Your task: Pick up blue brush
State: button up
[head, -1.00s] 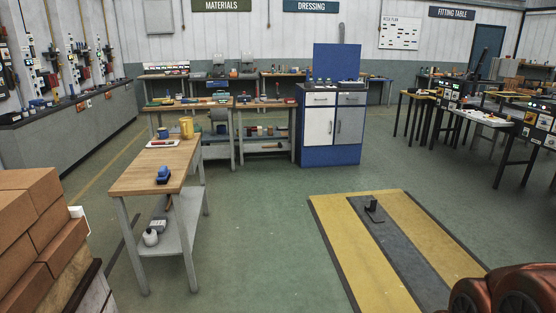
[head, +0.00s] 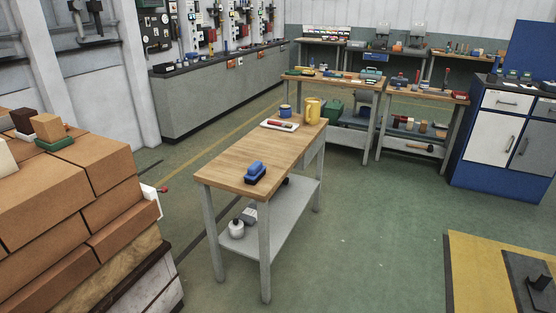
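A blue brush (head: 256,171) with a dark underside lies on the near end of a wooden-topped workbench (head: 222,172) in the head view. Nothing covers it from above. Farther along the same top are a white tray (head: 270,125) with a red item on it, a small blue cup-like item (head: 285,110) and a yellow mug (head: 312,109). My gripper is not in view.
More benches (head: 340,85) and a blue cabinet (head: 505,135) stand behind. Green floor (head: 370,230) is clear to the right of the bench.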

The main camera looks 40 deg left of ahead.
aim_at(256, 171)
jog(key=u, duration=0.3)
jog(key=i, duration=1.55)
jog(key=u, duration=1.75)
jog(key=i, duration=0.85)
jog(key=u, duration=1.15)
jog(key=i, duration=0.5)
jog(key=u, duration=0.25)
